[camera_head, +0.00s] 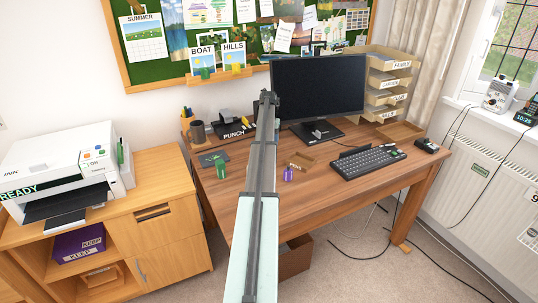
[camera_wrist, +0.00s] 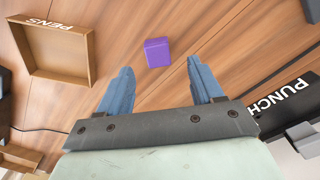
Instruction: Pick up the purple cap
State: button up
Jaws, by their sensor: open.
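The purple cap (camera_head: 288,174) sits on the wooden desk, just right of my arm in the head view. In the wrist view the purple cap (camera_wrist: 158,53) shows as a small purple block on bare wood. My gripper (camera_wrist: 160,68) has its two blue fingers spread with nothing between them. In that picture the cap appears just past the fingertips, between their lines and apart from both. The gap in height between fingertips and cap is hard to tell. In the head view my arm hides the fingers.
An open tray marked PENS (camera_wrist: 58,48) lies left of the cap in the wrist view. A holder marked PUNCH (camera_wrist: 285,95) is at right. The keyboard (camera_head: 368,162), monitor (camera_head: 318,88) and a green object (camera_head: 221,170) stand on the desk. Bare wood surrounds the cap.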

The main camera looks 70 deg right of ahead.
jog(key=shift+s+d+f, duration=0.1)
jog(key=shift+d+f, duration=0.05)
jog(key=shift+f, duration=1.3)
jog(key=shift+s+d+f, duration=0.1)
jog(key=shift+d+f, duration=0.05)
jog(key=shift+f, duration=1.3)
jog(key=c, duration=1.1)
notch_tip(320, 180, up, 9)
jog(key=shift+f, duration=0.1)
jog(key=shift+s+r, duration=0.15)
jog(key=shift+r, duration=0.2)
jog(key=s+a+r+m, duration=0.4)
jog(key=s+a+m, duration=0.1)
jog(key=s+a, duration=0.7)
jog(key=shift+s+a+r, duration=0.2)
jog(key=shift+s+a, duration=0.15)
jog(key=shift+a, duration=0.4)
